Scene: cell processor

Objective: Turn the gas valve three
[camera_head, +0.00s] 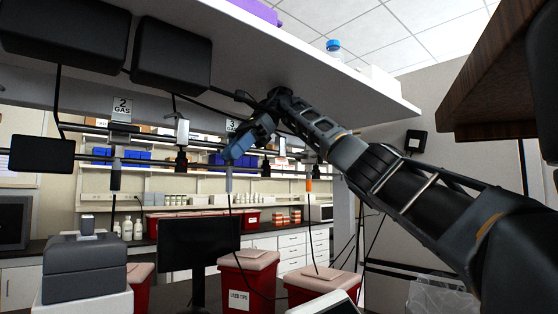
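The gas valve three (229,182) hangs from the pipe rail under the shelf, and its lower grey nozzle is visible. A small label with a 3 (231,126) marks it, partly covered by my gripper. My gripper (236,148) comes down from the right at a slant, with its blue-grey end over the upper part of this valve. It covers the valve's knob, so I cannot tell whether it touches it or how far apart the fingers are.
A valve marked 2 GAS (116,172) hangs to the left, and an orange-tipped one (309,184) to the right. The shelf (330,88) overhangs my arm closely. A dark monitor (199,248) and red bins (248,278) stand below.

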